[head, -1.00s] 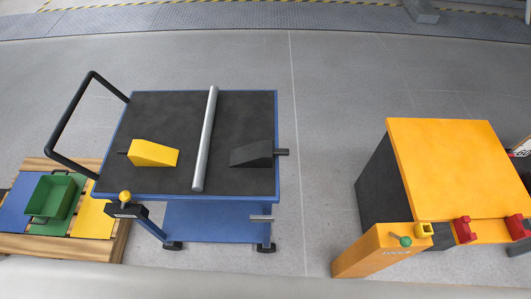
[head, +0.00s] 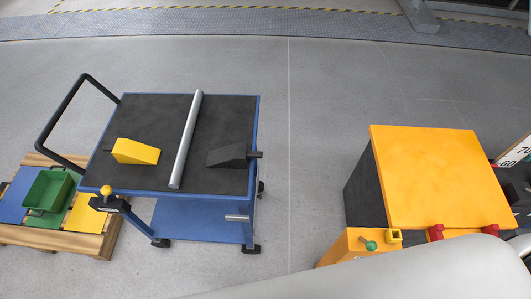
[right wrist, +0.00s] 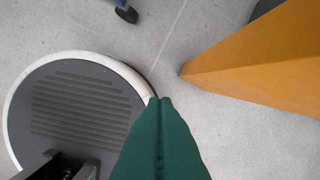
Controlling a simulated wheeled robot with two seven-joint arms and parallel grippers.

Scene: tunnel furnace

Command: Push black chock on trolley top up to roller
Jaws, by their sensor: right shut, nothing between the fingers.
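The black chock (head: 229,156) lies on the dark top of the blue trolley (head: 211,189), right of the silver roller (head: 187,139). A gap of trolley top shows between chock and roller. A dark handle sticks out of the chock over the trolley's right edge. A yellow chock (head: 136,151) lies left of the roller, also apart from it. My right gripper (right wrist: 160,101) shows in the right wrist view with its green fingers together, empty, over the grey floor and away from the trolley top. My left gripper is not in view.
An orange-topped cabinet (head: 435,175) stands to the right, with an orange post (head: 345,246) before it. A pallet (head: 90,243) with a green bin (head: 47,191) is at the left. Floor between trolley and cabinet is clear.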

